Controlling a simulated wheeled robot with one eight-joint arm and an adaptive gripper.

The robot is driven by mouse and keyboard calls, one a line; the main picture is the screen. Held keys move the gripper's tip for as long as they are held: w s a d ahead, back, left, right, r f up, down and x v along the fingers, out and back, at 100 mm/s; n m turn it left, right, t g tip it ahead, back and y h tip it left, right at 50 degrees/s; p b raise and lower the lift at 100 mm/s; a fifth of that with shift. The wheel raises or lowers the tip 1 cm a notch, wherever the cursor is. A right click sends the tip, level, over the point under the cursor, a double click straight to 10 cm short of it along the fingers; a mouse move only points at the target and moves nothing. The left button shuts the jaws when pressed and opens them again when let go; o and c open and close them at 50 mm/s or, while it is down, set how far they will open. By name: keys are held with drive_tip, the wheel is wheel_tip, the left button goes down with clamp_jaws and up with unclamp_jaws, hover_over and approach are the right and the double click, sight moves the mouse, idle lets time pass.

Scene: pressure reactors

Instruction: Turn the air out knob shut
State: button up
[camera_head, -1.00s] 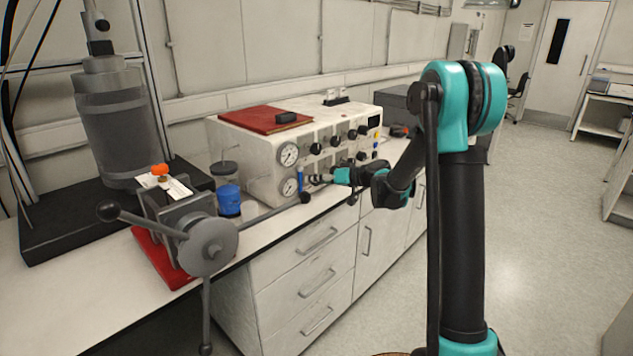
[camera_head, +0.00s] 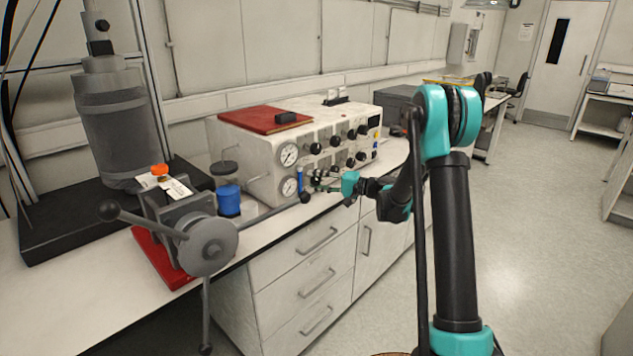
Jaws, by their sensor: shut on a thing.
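The white control panel box (camera_head: 255,152) stands on the bench, with two gauges and two rows of black knobs on its front. My gripper (camera_head: 318,184) is at the lower row, just right of the lower gauge (camera_head: 289,187). It is shut on the lower-left knob, which I take to be the air out knob. My fingers mostly hide that knob, and I cannot read the labels or see how far it is turned. Other lower-row knobs (camera_head: 350,162) are uncovered to the right.
A red folder (camera_head: 265,119) lies on the box. The floor at right is clear.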

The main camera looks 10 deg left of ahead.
drive_tip(key=m+y, duration=0.1)
drive_tip(key=m, duration=0.2)
drive_tip(key=m+t+y, duration=0.1)
drive_tip(key=m, duration=0.2)
drive_tip(key=shift+m, duration=0.3)
idle(0.5)
drive_tip(key=o, duration=1.2)
drive_tip(key=shift+c, duration=0.2)
drive_tip(key=v, duration=1.2)
drive_tip(key=shift+f, duration=0.3)
